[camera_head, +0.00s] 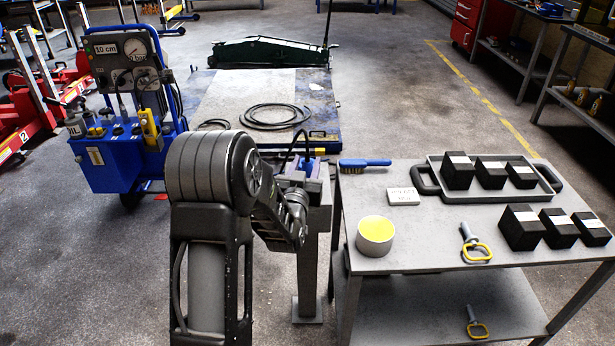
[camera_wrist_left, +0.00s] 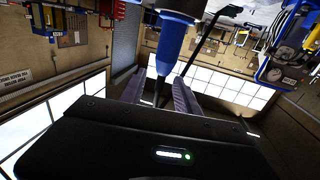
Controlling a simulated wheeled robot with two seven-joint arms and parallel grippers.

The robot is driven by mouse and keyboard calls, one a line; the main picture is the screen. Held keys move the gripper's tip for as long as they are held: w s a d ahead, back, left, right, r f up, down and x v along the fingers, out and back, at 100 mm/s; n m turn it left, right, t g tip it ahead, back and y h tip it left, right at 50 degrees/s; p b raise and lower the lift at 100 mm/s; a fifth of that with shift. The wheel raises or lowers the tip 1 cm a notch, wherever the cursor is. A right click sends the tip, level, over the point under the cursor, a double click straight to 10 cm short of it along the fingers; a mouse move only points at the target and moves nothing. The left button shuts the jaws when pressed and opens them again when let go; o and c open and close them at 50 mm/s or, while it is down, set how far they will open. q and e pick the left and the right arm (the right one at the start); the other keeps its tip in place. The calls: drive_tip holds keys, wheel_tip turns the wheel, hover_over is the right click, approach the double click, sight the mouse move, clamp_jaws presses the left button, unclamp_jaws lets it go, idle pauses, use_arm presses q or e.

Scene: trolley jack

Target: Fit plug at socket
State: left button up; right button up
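My left arm comes in from the bottom of the head view, and its gripper (camera_head: 293,195) is at the grey post, largely hidden by my own wrist. On top of the post is a small blue fitting (camera_head: 310,168) with a black cable looping up from it. In the left wrist view a blue tapered plug-like part (camera_wrist_left: 172,50) with a dark cable hangs in front of my left gripper's grey fingers (camera_wrist_left: 164,90). The fingers are apart on either side of it; whether they touch it I cannot tell. The socket cannot be made out. My right gripper is not in view.
A grey table (camera_head: 400,245) at the right carries a yellow-topped tin (camera_head: 375,236), a blue brush (camera_head: 365,163), a tray (camera_head: 440,193) and several black blocks. A blue pump cart (camera_head: 115,160) stands left. A coiled hose (camera_head: 275,116) lies on the platform behind the post.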

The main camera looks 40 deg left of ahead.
use_arm(q)
drive_tip(key=shift+w+a, duration=0.2)
drive_tip(key=shift+w, duration=0.05)
drive_tip(key=shift+p+x, duration=0.9)
drive_tip(key=shift+x, duration=1.7)
drive_tip(key=shift+f, duration=0.1)
clamp_jaws()
